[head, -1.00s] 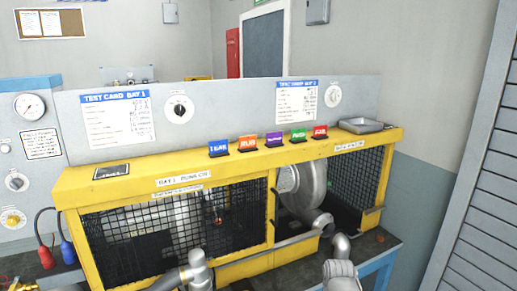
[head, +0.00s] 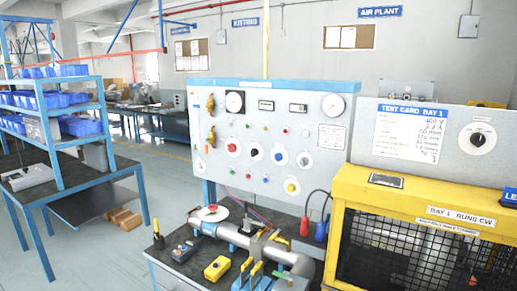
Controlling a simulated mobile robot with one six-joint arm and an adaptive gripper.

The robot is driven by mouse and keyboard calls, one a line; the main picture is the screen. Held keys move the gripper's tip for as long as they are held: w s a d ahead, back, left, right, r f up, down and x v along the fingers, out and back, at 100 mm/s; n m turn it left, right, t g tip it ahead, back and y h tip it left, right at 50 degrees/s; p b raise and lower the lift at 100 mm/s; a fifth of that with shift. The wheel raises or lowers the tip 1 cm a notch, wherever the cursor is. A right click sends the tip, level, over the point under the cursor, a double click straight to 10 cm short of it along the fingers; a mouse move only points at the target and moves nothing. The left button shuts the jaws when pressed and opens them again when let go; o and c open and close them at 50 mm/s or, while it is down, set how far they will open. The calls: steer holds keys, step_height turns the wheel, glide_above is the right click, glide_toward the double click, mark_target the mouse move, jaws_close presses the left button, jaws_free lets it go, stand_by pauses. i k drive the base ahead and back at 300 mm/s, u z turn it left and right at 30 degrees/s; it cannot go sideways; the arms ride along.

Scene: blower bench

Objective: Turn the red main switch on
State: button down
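A red knob (head: 232,146) on a round white plate is on the upright grey control panel (head: 325,177), left of the panel's middle. It is the likely red main switch, but its label is too small to read and I cannot tell its setting.
Below the panel, a bench holds a grey pipe rig (head: 232,233), a yellow box (head: 217,268) and a dark control box (head: 184,251). Red (head: 305,226) and blue (head: 321,230) plugs hang by the yellow cage (head: 405,194). Open floor (head: 170,190) lies left, beside a blue shelf rack (head: 50,152).

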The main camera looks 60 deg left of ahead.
mark_target(232, 148)
steer(key=u, duration=2)
